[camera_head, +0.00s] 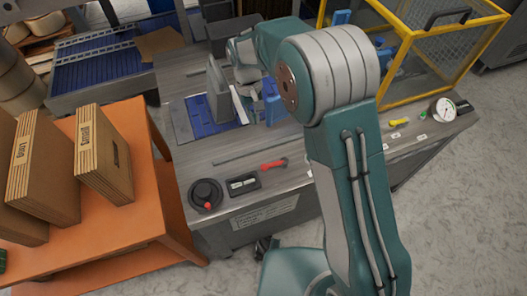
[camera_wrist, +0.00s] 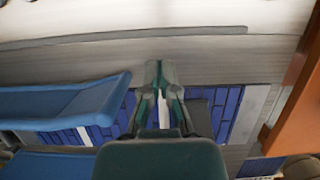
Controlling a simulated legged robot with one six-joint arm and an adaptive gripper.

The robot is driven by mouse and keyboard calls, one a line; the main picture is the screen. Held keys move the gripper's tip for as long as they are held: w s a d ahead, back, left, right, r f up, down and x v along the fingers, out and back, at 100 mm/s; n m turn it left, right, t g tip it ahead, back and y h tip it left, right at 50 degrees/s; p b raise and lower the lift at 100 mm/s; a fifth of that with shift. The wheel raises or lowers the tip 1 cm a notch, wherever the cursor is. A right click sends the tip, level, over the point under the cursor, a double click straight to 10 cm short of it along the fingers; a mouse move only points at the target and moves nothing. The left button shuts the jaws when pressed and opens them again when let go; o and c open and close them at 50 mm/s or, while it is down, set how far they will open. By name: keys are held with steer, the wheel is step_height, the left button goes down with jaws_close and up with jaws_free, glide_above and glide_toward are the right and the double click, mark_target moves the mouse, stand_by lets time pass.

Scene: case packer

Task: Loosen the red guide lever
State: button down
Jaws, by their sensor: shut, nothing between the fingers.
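The red guide lever (camera_head: 273,164) lies on the grey machine deck in the head view, near its front edge and right of a small black counter box. It does not show in the wrist view. My gripper (camera_wrist: 158,68) is shut and empty over the deck and blue belt. In the head view my gripper (camera_head: 246,82) is partly hidden by my arm, behind and left of the red lever and apart from it. A grey upright guide plate (camera_head: 219,92) stands beside it. A blue guide plate (camera_wrist: 65,98) is left of my fingers in the wrist view.
A black knob (camera_head: 206,194) and the counter box (camera_head: 243,184) sit left of the lever. A yellow lever (camera_head: 399,122) and a gauge (camera_head: 443,109) are at the right. A yellow-framed guard (camera_head: 405,70) stands behind. An orange table (camera_head: 130,215) with cartons is at the left.

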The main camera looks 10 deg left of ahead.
mark_target(275, 165)
steer(key=x, duration=1)
steer(key=shift+s+d, duration=0.25)
steer(key=shift+d, duration=0.1)
steer(key=shift+s+d+f, duration=0.15)
steer(key=shift+s+d, duration=0.5)
steer(key=shift+s, duration=0.3)
steer(key=shift+s+d+f, duration=0.1)
steer(key=shift+s+d, duration=0.4)
steer(key=shift+a, duration=0.15)
